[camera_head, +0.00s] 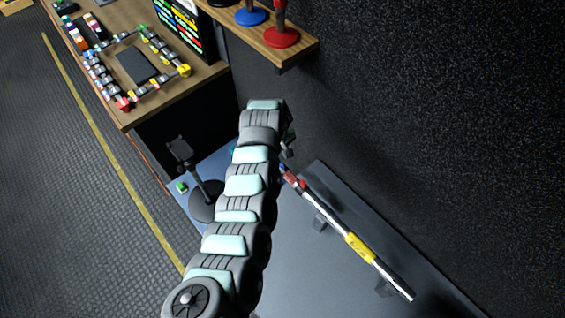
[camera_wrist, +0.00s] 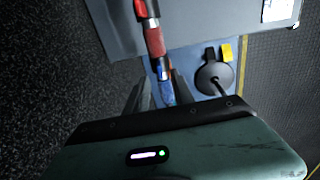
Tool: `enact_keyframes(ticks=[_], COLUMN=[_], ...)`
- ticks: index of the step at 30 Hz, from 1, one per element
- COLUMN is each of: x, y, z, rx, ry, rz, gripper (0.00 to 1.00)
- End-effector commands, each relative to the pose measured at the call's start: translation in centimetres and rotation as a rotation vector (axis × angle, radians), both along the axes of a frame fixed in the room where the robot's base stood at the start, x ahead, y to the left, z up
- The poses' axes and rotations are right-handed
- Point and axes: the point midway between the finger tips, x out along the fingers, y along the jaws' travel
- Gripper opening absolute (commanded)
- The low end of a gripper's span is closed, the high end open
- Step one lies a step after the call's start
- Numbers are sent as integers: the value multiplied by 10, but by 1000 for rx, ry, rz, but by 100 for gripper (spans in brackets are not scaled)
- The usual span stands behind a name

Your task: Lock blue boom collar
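The boom pole (camera_head: 328,214) lies on supports over a grey surface, with a yellow collar (camera_head: 361,248) and a red collar (camera_head: 297,182). The blue collar (camera_wrist: 167,92) is at the pole's end beyond the red collar (camera_wrist: 155,42) in the wrist view. In the head view only a sliver of blue shows beside my arm. My gripper (camera_wrist: 159,88) is open, with one dark finger on each side of the blue collar. The left finger looks apart from it; I cannot tell whether the right one touches it.
A black stand (camera_head: 205,196) with a round base is close to my arm and the pole's end. A desk (camera_head: 212,71) with equipment is at the upper left. A shelf (camera_head: 299,52) holds red and blue stands above. A dark wall runs along the right.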

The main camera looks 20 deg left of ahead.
Motion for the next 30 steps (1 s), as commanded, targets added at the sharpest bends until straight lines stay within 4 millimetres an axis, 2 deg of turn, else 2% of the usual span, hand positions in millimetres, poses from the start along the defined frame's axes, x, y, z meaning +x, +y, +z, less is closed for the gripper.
enact_keyframes(ticks=[9, 13, 26, 30], x=[4, 5, 6, 6], y=[-3, -3, -4, -4], z=[-39, -49, -55, -55], rx=[1, 0, -2, -2], ry=[2, 2, -1, -1], rz=[-5, -3, 0, 0], gripper=[29, 29, 29, 18])
